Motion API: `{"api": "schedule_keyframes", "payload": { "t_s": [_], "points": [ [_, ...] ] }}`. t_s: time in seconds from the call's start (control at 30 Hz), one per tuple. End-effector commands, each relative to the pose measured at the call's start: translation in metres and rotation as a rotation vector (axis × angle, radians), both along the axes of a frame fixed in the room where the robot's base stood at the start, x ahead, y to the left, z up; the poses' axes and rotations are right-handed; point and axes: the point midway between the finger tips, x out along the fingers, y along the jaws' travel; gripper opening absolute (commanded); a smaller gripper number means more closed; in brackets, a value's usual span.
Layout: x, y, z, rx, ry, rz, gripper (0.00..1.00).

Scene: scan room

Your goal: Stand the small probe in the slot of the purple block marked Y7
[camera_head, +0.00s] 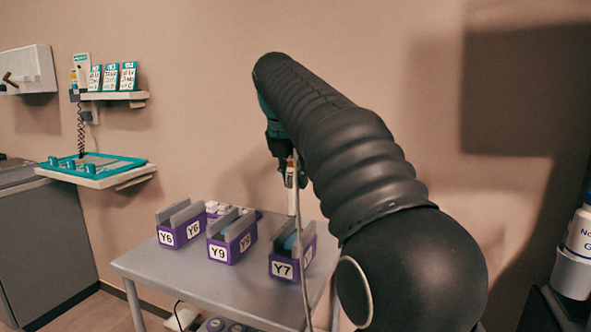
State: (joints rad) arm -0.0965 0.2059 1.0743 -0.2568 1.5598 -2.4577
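The purple block marked Y7 (283,269) stands on the grey table, right of the other blocks, with grey upright walls on either side of its slot. A teal rounded thing shows between those walls; I cannot tell if it is in the slot or behind it. My gripper (290,172) is in the air above the Y7 block, pointing down and partly hidden by my arm. A slim white probe (291,200) hangs from it, held upright and apart from the block. A thin pale cable runs down past the block's right side.
Purple blocks Y6 (180,230) and Y9 (217,252) stand to the left on the table (150,268), with white items behind them. A teal tray shelf (95,167) is on the wall at left. A white bottle (578,240) stands far right.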

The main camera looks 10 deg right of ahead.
Motion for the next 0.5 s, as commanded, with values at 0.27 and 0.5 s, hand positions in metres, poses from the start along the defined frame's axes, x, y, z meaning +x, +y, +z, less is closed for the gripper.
{"api": "schedule_keyframes", "payload": {
  "t_s": [0.27, 0.5],
  "points": [
    [0.000, -0.002, -0.018, 0.000, 0.000, -0.004, 0.00],
    [0.000, -0.002, -0.033, 0.000, 0.000, -0.004, 0.00]
  ]
}}
